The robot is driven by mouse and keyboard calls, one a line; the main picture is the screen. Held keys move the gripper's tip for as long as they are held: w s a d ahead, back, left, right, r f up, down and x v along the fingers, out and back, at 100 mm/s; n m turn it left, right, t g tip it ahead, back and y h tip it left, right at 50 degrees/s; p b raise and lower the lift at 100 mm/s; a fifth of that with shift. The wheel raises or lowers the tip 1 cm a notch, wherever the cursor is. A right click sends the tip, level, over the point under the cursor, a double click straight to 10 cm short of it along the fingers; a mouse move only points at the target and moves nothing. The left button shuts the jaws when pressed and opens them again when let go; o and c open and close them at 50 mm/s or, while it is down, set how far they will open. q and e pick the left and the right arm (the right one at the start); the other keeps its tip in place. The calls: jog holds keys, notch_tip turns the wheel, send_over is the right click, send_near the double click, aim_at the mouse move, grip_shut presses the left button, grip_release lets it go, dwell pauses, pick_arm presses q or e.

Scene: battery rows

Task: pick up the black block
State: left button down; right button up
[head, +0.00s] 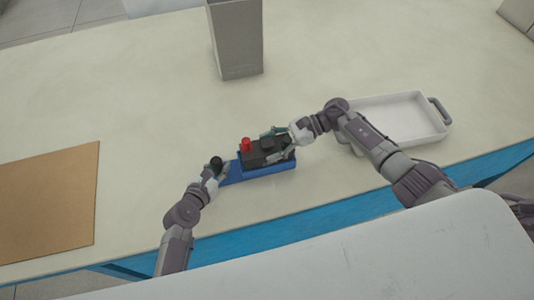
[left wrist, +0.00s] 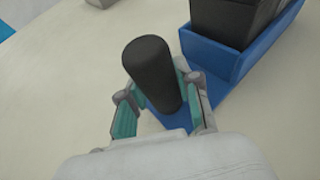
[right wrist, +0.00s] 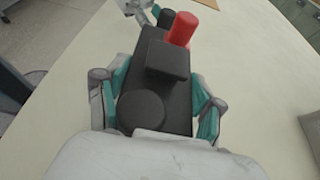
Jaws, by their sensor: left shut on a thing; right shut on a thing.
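The black block (head: 256,157) sits in a blue holder (head: 262,172) near the table's front edge. It has a red peg (head: 246,145) on top; in the right wrist view the block (right wrist: 155,78) also shows a raised square and a round disc. My right gripper (head: 279,143) is shut on the block, one finger on each side. A black upright post (left wrist: 152,75) stands at the left end of the blue holder, which also shows in the left wrist view (left wrist: 212,58). My left gripper (head: 219,172) is shut on this post. The block's underside is hidden inside the holder.
A white tray with a grey handle (head: 443,112) lies to the right, partly behind my right arm. A tall grey square container (head: 238,50) stands at the back. A brown board (head: 45,205) lies at the left. The table between them is clear.

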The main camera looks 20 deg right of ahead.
grip_shut()
jog(key=shift+w+r, duration=0.2)
jog(key=shift+r, duration=0.2)
notch_tip(320, 180, up, 10)
jog(key=shift+f, duration=0.15)
pick_arm(q)
jog(key=c, duration=0.7)
grip_release()
jog(key=v, duration=1.1)
jog(key=shift+s+a+f, duration=0.1)
jog(key=shift+s, duration=0.05)
jog(key=shift+s+a, duration=0.15)
jog(key=shift+s, duration=0.05)
